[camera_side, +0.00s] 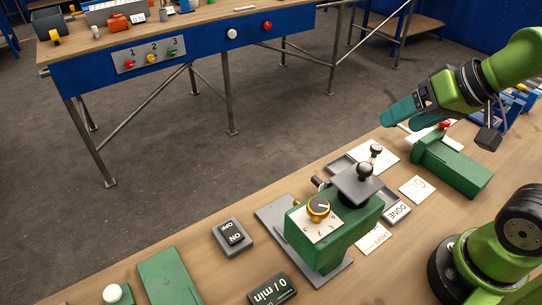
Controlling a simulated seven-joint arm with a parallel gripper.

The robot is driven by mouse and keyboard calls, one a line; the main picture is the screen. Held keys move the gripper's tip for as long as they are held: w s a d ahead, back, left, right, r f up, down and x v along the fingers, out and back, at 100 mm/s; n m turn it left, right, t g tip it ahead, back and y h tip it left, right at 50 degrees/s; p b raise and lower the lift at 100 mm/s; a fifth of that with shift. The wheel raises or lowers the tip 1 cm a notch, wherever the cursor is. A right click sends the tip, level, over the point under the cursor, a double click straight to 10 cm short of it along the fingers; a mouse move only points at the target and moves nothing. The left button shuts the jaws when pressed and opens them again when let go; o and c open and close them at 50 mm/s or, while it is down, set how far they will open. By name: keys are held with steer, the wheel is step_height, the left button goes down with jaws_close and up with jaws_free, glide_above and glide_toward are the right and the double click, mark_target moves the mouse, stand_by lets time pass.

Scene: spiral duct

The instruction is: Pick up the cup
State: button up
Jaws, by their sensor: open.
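My gripper (392,120) has teal fingers and is at the right, pointing left above the far edge of the near wooden bench. It is open, with nothing visible between the fingers. No clear cup can be made out.
A green control block (335,235) with a gold-rimmed dial and black knob stands mid-bench below my gripper. A long green box (455,165) with a red button is near the gripper. A switch box (232,235) sits at left. Floor (180,190) separates the benches.

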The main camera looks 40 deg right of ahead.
steer(key=c, duration=0.4)
steer(key=n+g+h, duration=0.2)
steer(key=n+g, duration=0.2)
steer(key=g, duration=0.3)
glide_above(319, 180)
steer(key=f, duration=1.8)
steer(key=shift+w+a+f, duration=0.1)
steer(key=shift+a+f, duration=0.15)
steer(key=shift+d+f, duration=0.2)
steer(key=shift+f, duration=2.45)
